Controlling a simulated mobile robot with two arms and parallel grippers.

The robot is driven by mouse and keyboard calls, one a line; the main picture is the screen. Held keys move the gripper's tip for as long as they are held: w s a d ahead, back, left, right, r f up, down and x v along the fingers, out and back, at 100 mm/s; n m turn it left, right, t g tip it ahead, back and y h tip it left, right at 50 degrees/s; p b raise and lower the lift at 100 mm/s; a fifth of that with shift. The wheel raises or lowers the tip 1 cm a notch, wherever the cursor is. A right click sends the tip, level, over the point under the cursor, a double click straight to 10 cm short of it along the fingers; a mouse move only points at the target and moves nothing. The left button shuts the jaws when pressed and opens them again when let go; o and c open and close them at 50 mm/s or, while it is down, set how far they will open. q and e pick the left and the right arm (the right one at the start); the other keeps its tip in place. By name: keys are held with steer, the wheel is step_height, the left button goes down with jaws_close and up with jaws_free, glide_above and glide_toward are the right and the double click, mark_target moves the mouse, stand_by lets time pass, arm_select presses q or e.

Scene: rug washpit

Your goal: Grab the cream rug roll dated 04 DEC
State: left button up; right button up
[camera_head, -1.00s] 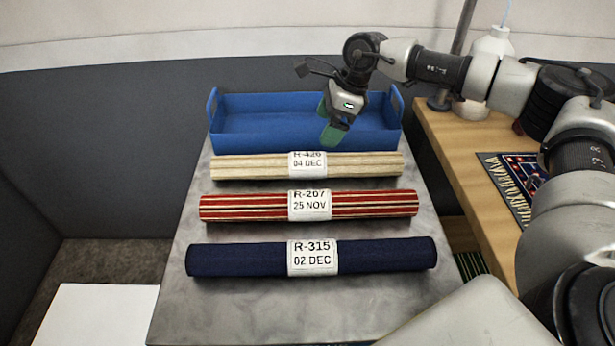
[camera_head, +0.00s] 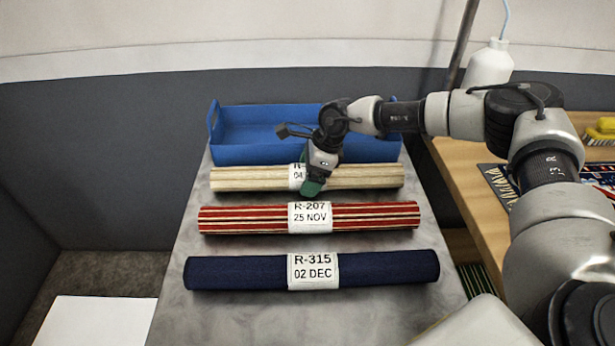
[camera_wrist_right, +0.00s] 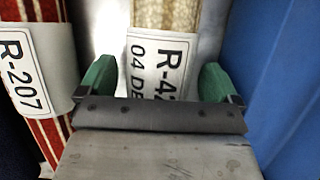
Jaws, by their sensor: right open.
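The cream rug roll (camera_head: 370,177) lies crosswise on the grey metal table, the farthest of three rolls. Its white label, partly hidden by my right gripper in the head view, reads 04 DEC in the right wrist view (camera_wrist_right: 158,62). My right gripper (camera_head: 312,186) is over the middle of this roll, at its label. In the wrist view its green fingers (camera_wrist_right: 157,80) are spread, one on each side of the labelled roll, with gaps between. Contact cannot be told. My left gripper is not in view.
A red striped roll (camera_head: 370,216), R-207, and a navy roll (camera_head: 385,269), R-315, lie nearer on the table (camera_head: 240,315). A blue tray (camera_head: 240,152) stands just behind the cream roll. A wooden bench (camera_head: 470,205) with a white bottle (camera_head: 488,65) is at right.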

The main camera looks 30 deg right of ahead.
steer(key=c, duration=1.3)
steer(key=shift+r, duration=0.1)
